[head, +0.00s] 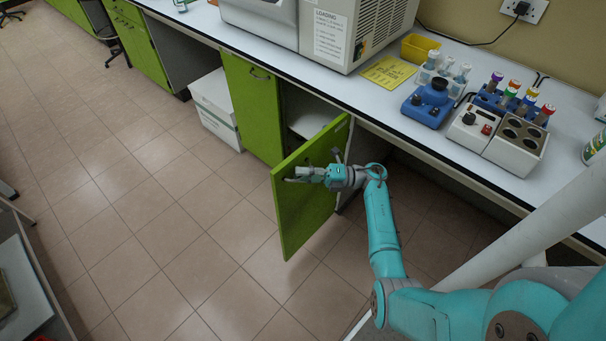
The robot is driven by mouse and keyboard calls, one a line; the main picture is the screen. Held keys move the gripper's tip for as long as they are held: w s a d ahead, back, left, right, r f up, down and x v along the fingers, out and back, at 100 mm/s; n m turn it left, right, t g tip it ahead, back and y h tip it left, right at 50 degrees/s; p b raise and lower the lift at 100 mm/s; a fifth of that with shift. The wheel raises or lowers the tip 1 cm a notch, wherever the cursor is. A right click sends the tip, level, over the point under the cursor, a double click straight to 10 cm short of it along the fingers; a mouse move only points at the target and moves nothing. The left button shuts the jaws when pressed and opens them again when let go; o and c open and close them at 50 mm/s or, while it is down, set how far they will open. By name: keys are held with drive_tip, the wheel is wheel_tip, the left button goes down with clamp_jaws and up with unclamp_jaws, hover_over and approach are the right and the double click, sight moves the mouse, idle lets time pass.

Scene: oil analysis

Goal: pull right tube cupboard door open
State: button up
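The right cupboard door (305,218) is green and stands swung well out from the cupboard under the bench. Its hinge side is at the right of the opening, and its free edge points toward the room. Part of the cupboard's inside (305,112) shows behind it, with a pale shelf. My gripper (297,175) is in front of the door's outer face, near the upper free edge. The fingers lie against or very close to the door. The door's handle is hidden or too small to make out there, so I cannot tell whether the fingers grip it.
The left cupboard door (252,108) is shut. A white box (216,110) stands on the floor to its left. The benchtop (385,105) above carries a large machine (325,30), a blue device (428,103) and a tube rack (512,102). The tiled floor (180,220) left of the door is clear.

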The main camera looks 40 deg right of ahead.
drive_tip(key=v, duration=1.2)
drive_tip(key=shift+a, duration=0.15)
idle(0.5)
drive_tip(key=s+a+r+m+t+h, duration=0.1)
drive_tip(key=a+m+t+h, duration=0.2)
drive_tip(key=a, duration=0.5)
drive_tip(key=s+a+m+t+h, duration=0.1)
drive_tip(key=s+a+m+t, duration=0.15)
drive_tip(key=a+m, duration=0.35)
drive_tip(key=s+a+r+m+t+h, duration=0.15)
drive_tip(key=a+t, duration=0.25)
drive_tip(key=a, duration=0.5)
drive_tip(key=s+a+r+m+g+h, duration=0.2)
drive_tip(key=s+r+m+h, duration=0.1)
drive_tip(key=s+m, duration=0.3)
drive_tip(key=s+a+r+m+g+h, duration=0.3)
drive_tip(key=s+m, duration=0.3)
drive_tip(key=s, duration=0.4)
drive_tip(key=s+a+r+m+g+h, duration=0.2)
drive_tip(key=s+r+m+h, duration=0.1)
drive_tip(key=s+m, duration=0.4)
drive_tip(key=shift+s+a, duration=0.2)
drive_tip(key=shift+s, duration=0.55)
